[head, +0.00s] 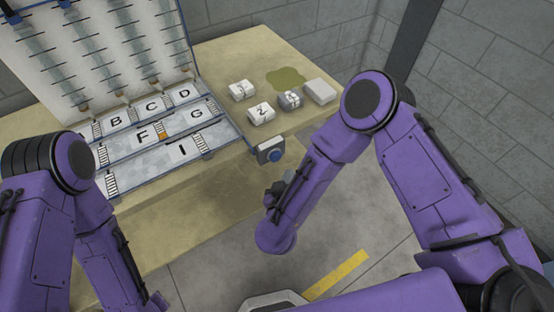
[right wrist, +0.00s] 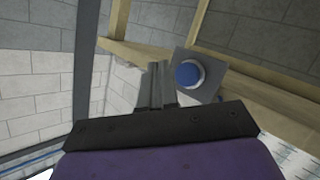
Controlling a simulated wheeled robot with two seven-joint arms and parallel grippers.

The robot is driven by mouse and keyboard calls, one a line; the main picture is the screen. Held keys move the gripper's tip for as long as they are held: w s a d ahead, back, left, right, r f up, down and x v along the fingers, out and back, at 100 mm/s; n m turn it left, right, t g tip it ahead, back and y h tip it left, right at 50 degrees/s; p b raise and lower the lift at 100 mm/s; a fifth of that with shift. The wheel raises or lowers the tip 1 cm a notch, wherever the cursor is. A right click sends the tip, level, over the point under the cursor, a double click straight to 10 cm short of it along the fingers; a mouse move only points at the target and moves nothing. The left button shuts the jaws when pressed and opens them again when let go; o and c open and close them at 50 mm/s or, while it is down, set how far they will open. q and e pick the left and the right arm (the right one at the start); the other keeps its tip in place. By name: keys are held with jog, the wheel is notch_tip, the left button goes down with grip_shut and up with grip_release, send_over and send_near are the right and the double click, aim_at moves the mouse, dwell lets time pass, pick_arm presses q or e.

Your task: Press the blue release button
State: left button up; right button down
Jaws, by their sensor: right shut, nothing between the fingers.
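The blue release button (head: 275,155) is round and sits on a small grey box (head: 262,147) at the front right corner of the lettered rack. In the right wrist view the blue button (right wrist: 189,74) has a pale ring around it on a grey square plate (right wrist: 207,60). My right gripper (head: 274,190) is shut and empty, below the button and apart from it in the head view. In the right wrist view its fingers (right wrist: 161,75) are together, to the left of the button. My left arm shows at the left; its gripper is out of view.
The rack (head: 148,148) has lanes lettered B, C, D, F, G and I, with an orange piece (head: 162,135) by F. Several white and grey blocks (head: 261,113) lie on the tan table (head: 225,55) beside a greenish stain (head: 286,79). Floor is open in front.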

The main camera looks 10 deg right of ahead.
aim_at(276, 156)
jog(key=shift+w+a, duration=0.25)
jog(key=shift+w, duration=0.5)
jog(key=shift+w+a, duration=0.25)
jog(key=shift+w, duration=0.45)
dwell(0.9)
jog(key=shift+w+a, duration=0.15)
jog(key=shift+w, duration=0.25)
jog(key=shift+w+a, duration=0.15)
jog(key=shift+w, duration=0.3)
dwell(0.6)
jog(key=shift+s, duration=0.1)
jog(key=shift+s+d+p, duration=0.3)
jog(key=shift+s+p, duration=0.2)
jog(key=shift+s, duration=0.25)
